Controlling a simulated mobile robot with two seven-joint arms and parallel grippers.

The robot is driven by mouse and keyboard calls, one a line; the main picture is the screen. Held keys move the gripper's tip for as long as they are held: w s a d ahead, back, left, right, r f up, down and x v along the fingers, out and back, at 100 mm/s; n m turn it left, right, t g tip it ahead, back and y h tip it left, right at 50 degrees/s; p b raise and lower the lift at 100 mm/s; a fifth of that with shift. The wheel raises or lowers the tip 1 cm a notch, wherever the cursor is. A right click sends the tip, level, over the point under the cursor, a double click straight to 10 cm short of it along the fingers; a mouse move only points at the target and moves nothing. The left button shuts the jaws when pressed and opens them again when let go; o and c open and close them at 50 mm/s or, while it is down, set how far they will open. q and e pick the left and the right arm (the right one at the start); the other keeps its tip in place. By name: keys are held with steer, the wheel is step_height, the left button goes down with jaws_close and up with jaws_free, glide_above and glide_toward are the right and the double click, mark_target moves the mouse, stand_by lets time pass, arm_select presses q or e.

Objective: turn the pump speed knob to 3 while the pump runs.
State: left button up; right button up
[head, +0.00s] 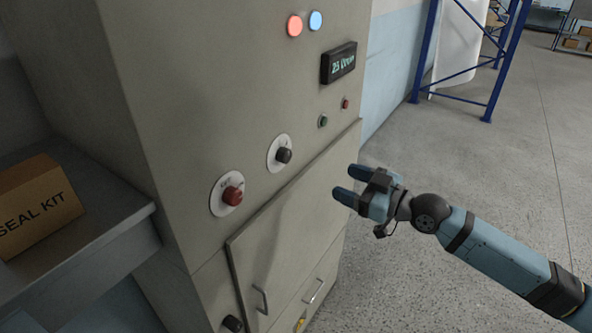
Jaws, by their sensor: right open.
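A black knob (284,155) sits on a round white dial on the front of the beige cabinet (190,90). A red knob (232,194) sits on a similar white dial to its lower left. The dial marks are too small to read, so I cannot tell which is the pump speed knob or its setting. A dark display (339,63) above reads about 25 l/min. My right gripper (347,184) is open and empty, to the right of the black knob and apart from it, its fingers pointing left toward the cabinet. My left gripper is out of view.
A red lamp (295,26) and a blue lamp (316,20) are lit above. Small green (323,121) and red (346,104) buttons sit below the display. A seal kit box (38,205) rests on a grey shelf at left. Floor at right is clear before a blue rack (424,50).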

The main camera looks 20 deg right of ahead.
steer(key=p, duration=0.3)
glide_toward(289, 157)
steer(key=x, duration=0.7)
steer(key=shift+r, duration=0.1)
steer(key=shift+w+a, duration=0.5)
steer(key=shift+w, duration=0.05)
steer(key=shift+c, duration=0.4)
steer(key=c, duration=0.8)
steer(key=shift+c, duration=0.2)
